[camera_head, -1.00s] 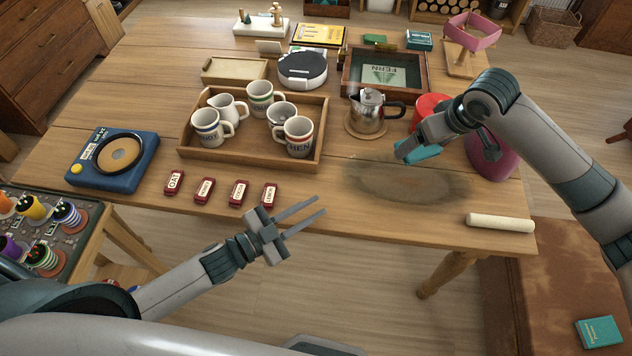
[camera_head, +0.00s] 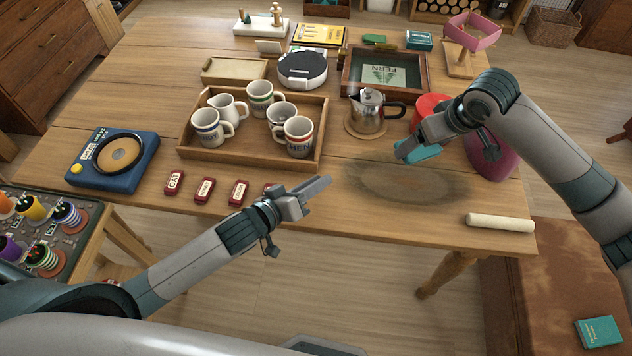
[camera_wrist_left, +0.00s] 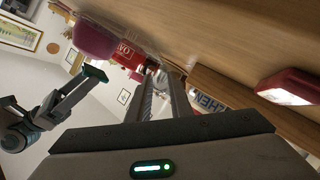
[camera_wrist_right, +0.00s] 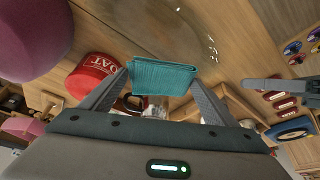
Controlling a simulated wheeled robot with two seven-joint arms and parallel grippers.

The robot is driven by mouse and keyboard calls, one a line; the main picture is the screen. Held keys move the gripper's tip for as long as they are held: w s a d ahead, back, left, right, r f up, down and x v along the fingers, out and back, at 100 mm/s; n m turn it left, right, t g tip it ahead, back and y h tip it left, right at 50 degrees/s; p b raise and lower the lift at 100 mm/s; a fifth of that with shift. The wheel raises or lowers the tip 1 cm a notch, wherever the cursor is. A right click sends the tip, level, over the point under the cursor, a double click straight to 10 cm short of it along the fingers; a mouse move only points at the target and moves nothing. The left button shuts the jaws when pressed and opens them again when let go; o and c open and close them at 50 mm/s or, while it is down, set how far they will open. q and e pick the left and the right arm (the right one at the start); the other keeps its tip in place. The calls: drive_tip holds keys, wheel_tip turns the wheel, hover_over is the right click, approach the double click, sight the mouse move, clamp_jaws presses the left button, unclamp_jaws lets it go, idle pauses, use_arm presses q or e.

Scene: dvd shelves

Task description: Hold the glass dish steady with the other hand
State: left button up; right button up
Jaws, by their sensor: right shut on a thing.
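The glass dish (camera_head: 405,182) is clear, shallow and oval, and lies flat on the table's front right part. Its curved rim also shows at the top of the right wrist view (camera_wrist_right: 212,45). My right gripper (camera_head: 405,152) is shut on a folded teal cloth (camera_head: 424,152), above the dish's back right edge; the cloth shows between the fingers in the right wrist view (camera_wrist_right: 165,78). I cannot tell whether the cloth touches the dish. My left gripper (camera_head: 322,187) is empty, apart from the dish at its left, fingers pointing right. A narrow gap shows between its fingers in the left wrist view (camera_wrist_left: 160,92).
Several small red tins (camera_head: 205,190) stand along the front edge, one partly hidden by my left gripper. A wooden tray (camera_head: 250,165) of mugs is behind. A moka pot (camera_head: 368,112), red canister (camera_head: 432,108) and pale rolling pin (camera_head: 500,223) surround the dish.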

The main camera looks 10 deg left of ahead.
sight(348, 163)
use_arm(q)
drive_tip(key=shift+w, duration=0.1)
drive_tip(key=x, duration=1.2)
drive_tip(key=shift+d, duration=0.1)
